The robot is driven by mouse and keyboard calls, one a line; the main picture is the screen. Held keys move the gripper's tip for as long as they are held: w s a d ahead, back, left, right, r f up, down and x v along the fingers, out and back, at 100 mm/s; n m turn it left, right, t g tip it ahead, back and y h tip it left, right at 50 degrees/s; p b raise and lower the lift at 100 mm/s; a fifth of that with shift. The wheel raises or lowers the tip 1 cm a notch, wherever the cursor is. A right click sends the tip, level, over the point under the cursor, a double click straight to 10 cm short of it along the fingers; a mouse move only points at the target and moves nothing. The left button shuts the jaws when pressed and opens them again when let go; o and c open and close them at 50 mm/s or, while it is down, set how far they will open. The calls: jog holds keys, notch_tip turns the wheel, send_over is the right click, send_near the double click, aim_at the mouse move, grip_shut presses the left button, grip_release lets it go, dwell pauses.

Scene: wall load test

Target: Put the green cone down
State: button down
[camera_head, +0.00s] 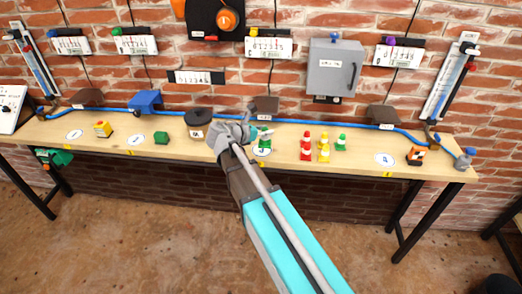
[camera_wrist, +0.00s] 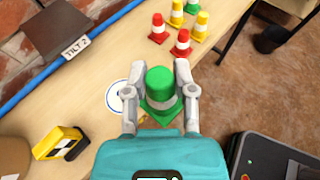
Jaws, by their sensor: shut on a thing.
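The green cone (camera_wrist: 160,84) with a white band sits between the two fingers of my gripper (camera_wrist: 160,92) in the wrist view. The fingers are shut on its sides, and its square green base shows below them. In the head view the held cone (camera_head: 265,144) appears at the white round mark (camera_head: 261,152) near the middle of the bench (camera_head: 225,152). In the wrist view the mark (camera_wrist: 115,98) shows beside the cone, partly hidden by the finger. I cannot tell whether the base touches the bench.
Red cones (camera_head: 306,147), yellow cones (camera_head: 324,149) and another green cone (camera_head: 341,142) stand just right of my gripper. A yellow and black block (camera_wrist: 58,142) lies on the other side. A brown wedge (camera_head: 265,104) and a blue hose (camera_head: 330,121) run along the back.

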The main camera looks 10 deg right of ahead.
jog(key=d, duration=0.1)
jog(key=s+d, duration=0.1)
jog(key=d, duration=0.1)
jog(key=s+d, duration=0.1)
jog(key=d, duration=0.1)
jog(key=shift+d, duration=0.25)
jog(key=shift+w, duration=0.1)
jog(key=w+a+f+b, duration=0.4)
jog(key=w+f+b, duration=0.5)
jog(key=w, duration=0.3)
jog(key=shift+w, duration=0.15)
jog(key=shift+a, duration=0.1)
jog(key=shift+w+a+f+b, duration=0.15)
jog(key=shift+w+f+b, duration=0.35)
jog(key=shift+f+b, duration=0.15)
jog(key=shift+s+f+b, duration=0.1)
jog(key=shift+f+b, duration=1.2)
jog(key=shift+b, duration=0.05)
